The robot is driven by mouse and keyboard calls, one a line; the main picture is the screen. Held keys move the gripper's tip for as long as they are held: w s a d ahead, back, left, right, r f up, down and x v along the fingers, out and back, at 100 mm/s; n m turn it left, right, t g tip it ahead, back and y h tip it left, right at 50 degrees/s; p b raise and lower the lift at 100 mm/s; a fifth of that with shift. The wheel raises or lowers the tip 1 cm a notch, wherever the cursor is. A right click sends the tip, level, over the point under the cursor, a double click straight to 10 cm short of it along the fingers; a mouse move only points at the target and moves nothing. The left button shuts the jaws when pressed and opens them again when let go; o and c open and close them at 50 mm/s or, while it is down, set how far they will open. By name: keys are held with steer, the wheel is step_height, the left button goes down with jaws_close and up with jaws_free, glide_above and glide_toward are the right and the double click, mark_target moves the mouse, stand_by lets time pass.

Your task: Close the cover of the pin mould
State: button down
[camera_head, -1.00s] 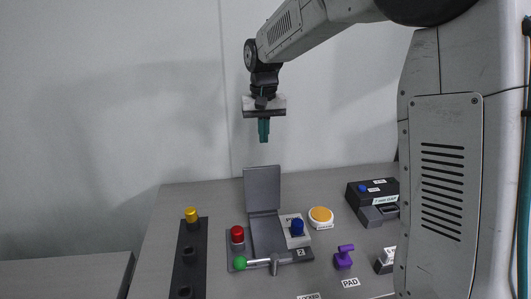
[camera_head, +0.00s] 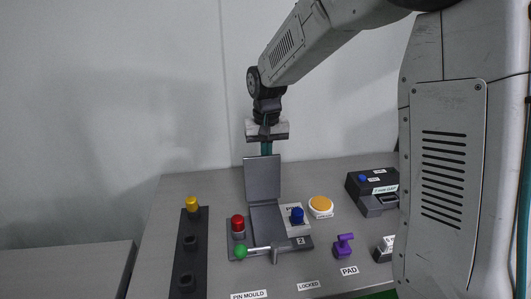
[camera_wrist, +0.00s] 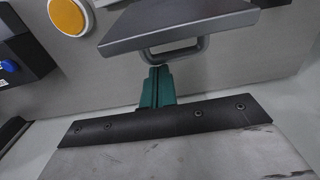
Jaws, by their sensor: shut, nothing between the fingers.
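The pin mould stands on the table above the "PIN MOULD" label, and its grey cover (camera_head: 262,179) stands upright, hinged open, at the back of the base (camera_head: 266,222). My gripper (camera_head: 266,148) is behind the cover near its top edge, its tips partly hidden by it. In the wrist view the shut green fingers (camera_wrist: 157,84) are empty, close to a loop handle (camera_wrist: 180,50) on the cover (camera_wrist: 175,25). I cannot tell whether they touch it.
A dark strip with a yellow peg (camera_head: 192,204) lies left. An orange button (camera_head: 320,205), purple handle (camera_head: 344,244) and black device (camera_head: 372,190) are right.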

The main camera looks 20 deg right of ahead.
steer(key=shift+s, duration=0.1)
steer(key=shift+s+a+r+t, duration=0.1)
steer(key=shift+s+r+t, duration=0.2)
steer(key=shift+t, duration=0.1)
